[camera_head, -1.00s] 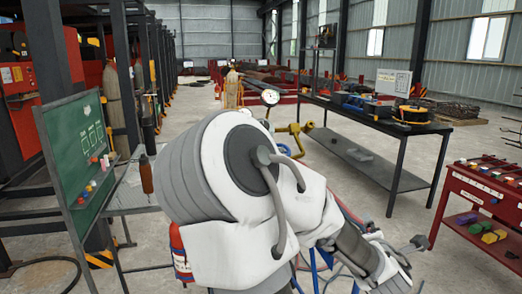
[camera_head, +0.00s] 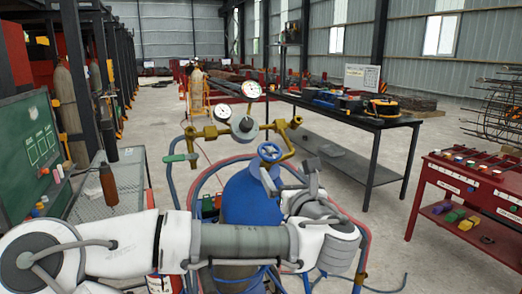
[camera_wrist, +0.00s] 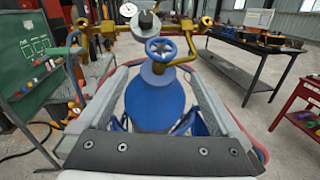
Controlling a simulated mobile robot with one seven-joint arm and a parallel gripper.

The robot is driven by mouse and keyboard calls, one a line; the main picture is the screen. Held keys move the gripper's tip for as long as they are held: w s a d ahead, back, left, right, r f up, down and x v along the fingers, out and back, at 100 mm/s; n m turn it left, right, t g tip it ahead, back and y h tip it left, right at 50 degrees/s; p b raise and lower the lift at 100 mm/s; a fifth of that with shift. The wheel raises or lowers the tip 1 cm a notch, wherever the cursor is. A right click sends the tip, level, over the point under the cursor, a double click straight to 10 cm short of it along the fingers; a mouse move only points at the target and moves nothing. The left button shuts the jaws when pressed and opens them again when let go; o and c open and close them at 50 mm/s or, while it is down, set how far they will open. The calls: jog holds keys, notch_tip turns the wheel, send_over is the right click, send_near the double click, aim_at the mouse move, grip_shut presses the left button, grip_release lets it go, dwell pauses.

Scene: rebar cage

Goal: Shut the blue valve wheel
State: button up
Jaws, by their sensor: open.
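The blue valve wheel (camera_head: 270,152) sits on top of a blue gas cylinder (camera_head: 250,200), under a brass pipe assembly with gauges. In the wrist view, the wheel (camera_wrist: 161,48) is upright and faces me, centred beyond the fingertips. My gripper (camera_head: 292,178) is in front of and slightly right of the wheel in the head view. In the wrist view, my gripper (camera_wrist: 160,72) is open, with one finger on each side of the cylinder's top. Nothing is between the fingers at the wheel, and they look apart from it. My arm hides the cylinder's lower part.
A brass manifold with gauges (camera_head: 251,90) stands just above the wheel, with red and blue hoses around the cylinder. A green board (camera_head: 28,145) and a mesh cart (camera_head: 120,190) are left. A black workbench (camera_head: 345,115) and a red tool cart (camera_head: 465,190) are right.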

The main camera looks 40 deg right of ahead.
aim_at(269, 152)
jog(key=b+x, duration=0.1)
jog(key=x, duration=1.5)
jog(key=shift+w+d, duration=0.3)
jog(key=shift+w, duration=0.05)
jog(key=shift+c, duration=0.2)
jog(key=c, duration=1.1)
